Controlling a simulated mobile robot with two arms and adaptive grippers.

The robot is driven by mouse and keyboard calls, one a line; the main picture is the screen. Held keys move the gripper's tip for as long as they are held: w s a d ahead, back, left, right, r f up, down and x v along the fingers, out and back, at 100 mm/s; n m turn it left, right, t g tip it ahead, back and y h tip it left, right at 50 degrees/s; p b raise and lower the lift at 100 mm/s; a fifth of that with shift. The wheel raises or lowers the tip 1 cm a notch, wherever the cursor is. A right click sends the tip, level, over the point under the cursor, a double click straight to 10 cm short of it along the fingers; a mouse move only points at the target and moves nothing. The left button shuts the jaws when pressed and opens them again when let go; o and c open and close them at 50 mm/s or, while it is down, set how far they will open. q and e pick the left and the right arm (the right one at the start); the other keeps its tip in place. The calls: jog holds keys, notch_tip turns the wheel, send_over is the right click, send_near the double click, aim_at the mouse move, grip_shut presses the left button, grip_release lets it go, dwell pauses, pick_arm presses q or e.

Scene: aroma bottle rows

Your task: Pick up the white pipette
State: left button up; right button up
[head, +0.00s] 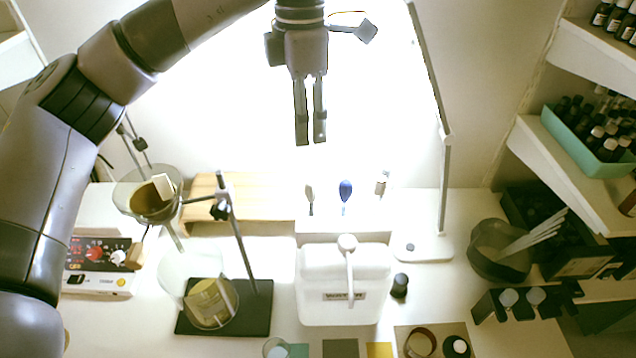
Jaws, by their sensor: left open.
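A white block-like holder (330,226) stands on the bench behind the white jug. Slim upright things stand in it. The one at its left has a pale grey-white bulb (310,192) and looks like the white pipette; its lower part is hidden in the holder. A blue-bulbed one (345,189) stands to its right, and a pale one with a brownish top (381,184) is at the right end. My left gripper (310,143) points down, open and empty. In the picture it is just above the pale bulb, apart from it. My right gripper is not in view.
The white jug (325,296) with a spout stands in front of the holder. A lamp post (445,190) rises to the right. A stand with a metal rod (240,240) and glassware is at the left. A dark bowl (490,262) and shelves are at the right.

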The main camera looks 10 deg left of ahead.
pick_arm(q)
jog(key=p, duration=0.2)
send_over(310, 196)
jog(key=w+a, duration=0.1)
notch_tip(310, 196, down, 7)
jog(key=f, duration=0.3)
jog(key=shift+w+p, duration=0.2)
jog(key=shift+p, duration=0.2)
jog(key=shift+f, duration=0.8)
jog(key=shift+f+p, duration=0.15)
jog(key=shift+p, duration=0.15)
jog(key=f+p, duration=0.1)
jog(key=f, duration=0.2)
jog(key=f+p, duration=0.1)
jog(key=shift+s+d+f+p, duration=0.15)
jog(key=shift+d+p, duration=0.2)
jog(key=shift+d, duration=0.05)
jog(key=shift+f, duration=0.4)
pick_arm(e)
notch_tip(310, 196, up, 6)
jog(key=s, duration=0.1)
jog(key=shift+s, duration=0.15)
pick_arm(q)
jog(key=shift+c, duration=0.3)
